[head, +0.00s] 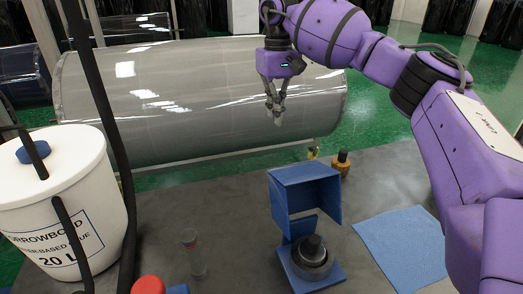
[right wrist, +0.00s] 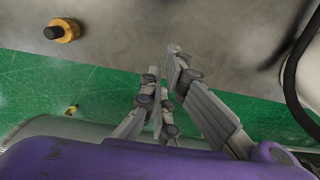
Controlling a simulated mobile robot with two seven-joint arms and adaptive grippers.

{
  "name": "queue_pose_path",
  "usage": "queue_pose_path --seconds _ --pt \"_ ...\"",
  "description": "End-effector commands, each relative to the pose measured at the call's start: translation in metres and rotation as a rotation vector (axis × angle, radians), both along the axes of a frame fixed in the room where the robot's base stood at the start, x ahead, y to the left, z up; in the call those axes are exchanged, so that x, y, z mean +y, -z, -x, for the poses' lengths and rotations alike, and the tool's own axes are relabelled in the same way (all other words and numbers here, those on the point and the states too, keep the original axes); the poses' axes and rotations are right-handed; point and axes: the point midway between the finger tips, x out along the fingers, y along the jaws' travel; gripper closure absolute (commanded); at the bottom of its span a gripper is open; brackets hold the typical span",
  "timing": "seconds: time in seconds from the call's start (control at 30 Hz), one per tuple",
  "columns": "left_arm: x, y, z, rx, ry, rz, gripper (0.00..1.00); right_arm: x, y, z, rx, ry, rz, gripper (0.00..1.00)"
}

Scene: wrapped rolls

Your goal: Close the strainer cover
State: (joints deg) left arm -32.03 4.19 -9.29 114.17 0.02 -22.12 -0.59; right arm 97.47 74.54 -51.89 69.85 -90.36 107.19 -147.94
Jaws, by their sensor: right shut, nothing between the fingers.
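A blue strainer stands on the grey table in the head view, with a flat blue base (head: 331,280) and a dark round part (head: 312,256) on it. Its blue box-like cover (head: 305,190) stands upright above and behind the base, so the round part is exposed. My right gripper (head: 275,116) is shut and empty, pointing down in front of the large grey roll, beyond the strainer and up-left of the cover. It also shows in the right wrist view (right wrist: 168,60) over the table edge, touching nothing that I can see. My left gripper is not in view.
A white bucket (head: 100,190) stands at the left, crossed by black hoses. A clear vial (head: 194,255) and a red cap (head: 148,285) are at the front. An amber bottle (head: 342,163) stands near the far edge. A blue cloth (head: 405,245) lies at the right. A wrapped roll (head: 190,95) lies behind.

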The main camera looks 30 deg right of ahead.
Motion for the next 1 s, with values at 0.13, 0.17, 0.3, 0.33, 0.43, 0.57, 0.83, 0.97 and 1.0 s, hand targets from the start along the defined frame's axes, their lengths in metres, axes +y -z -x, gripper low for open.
queue_pose_path --seconds 0.13,0.17,0.3,0.33,0.43,0.57,0.83,0.97,1.0 --pt "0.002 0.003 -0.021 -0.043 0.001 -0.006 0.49 -0.001 0.028 -0.002 0.017 0.003 -0.004 1.00" --pt "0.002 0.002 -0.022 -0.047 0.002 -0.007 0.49 -0.001 0.030 -0.002 0.018 0.003 -0.003 1.00" --pt "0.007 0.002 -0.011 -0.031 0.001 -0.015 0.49 -0.001 0.040 -0.001 0.019 0.004 -0.003 1.00" --pt "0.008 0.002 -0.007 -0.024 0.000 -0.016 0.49 -0.001 0.044 0.000 0.019 0.004 -0.002 1.00" --pt "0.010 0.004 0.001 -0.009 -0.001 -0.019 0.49 -0.001 0.061 0.001 0.020 0.003 -0.003 1.00" --pt "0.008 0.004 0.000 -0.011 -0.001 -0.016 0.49 0.000 0.089 0.003 0.019 0.003 -0.002 1.00" --pt "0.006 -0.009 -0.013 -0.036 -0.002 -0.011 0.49 0.003 0.117 0.017 0.011 0.001 -0.002 1.00" --pt "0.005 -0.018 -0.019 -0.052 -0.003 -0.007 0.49 0.007 0.110 0.031 0.011 0.002 -0.002 1.00" --pt "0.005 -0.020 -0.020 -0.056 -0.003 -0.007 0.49 0.007 0.110 0.034 0.011 0.001 -0.002 1.00"
